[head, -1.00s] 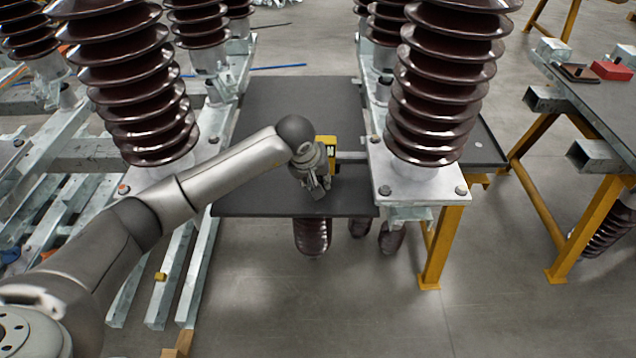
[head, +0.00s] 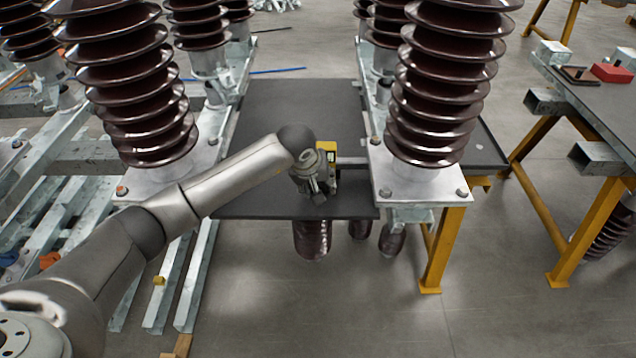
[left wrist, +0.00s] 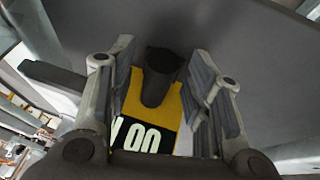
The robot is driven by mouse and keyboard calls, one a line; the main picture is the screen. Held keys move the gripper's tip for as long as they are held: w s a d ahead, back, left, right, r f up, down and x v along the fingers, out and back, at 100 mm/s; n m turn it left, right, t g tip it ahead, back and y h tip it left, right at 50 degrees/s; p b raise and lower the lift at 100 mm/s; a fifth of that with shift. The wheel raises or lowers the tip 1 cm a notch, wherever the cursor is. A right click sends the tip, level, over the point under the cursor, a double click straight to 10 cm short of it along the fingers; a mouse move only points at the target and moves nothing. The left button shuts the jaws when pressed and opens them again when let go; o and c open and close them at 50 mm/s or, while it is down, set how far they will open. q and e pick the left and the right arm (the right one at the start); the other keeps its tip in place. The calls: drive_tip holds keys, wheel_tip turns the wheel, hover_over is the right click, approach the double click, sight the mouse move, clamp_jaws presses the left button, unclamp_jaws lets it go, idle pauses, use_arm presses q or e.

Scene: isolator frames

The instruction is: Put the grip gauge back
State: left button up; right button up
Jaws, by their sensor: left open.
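The grip gauge (head: 329,150) is a yellow block with a dark display face, at the dark table between the large insulators in the head view. In the left wrist view the gauge (left wrist: 172,98) shows a black rounded part on top and a display with white digits. My left gripper (left wrist: 163,78) is open, with one finger on each side of the gauge; a gap shows at least on the right side. In the head view my left gripper (head: 317,188) partly covers the gauge. What the gauge rests on is hidden. My right gripper is out of view.
Brown ribbed insulators (head: 440,85) on galvanised frames stand left and right of the dark table (head: 285,98). A side bench (head: 600,110) with a red box (head: 611,71) is at the right. The table behind the gauge is bare.

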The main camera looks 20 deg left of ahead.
use_arm(q)
drive_tip(key=shift+r, duration=0.1)
drive_tip(key=shift+r, duration=0.15)
drive_tip(key=v, duration=1.1)
drive_tip(key=shift+s+r+b, duration=0.25)
drive_tip(key=shift+r+b, duration=0.15)
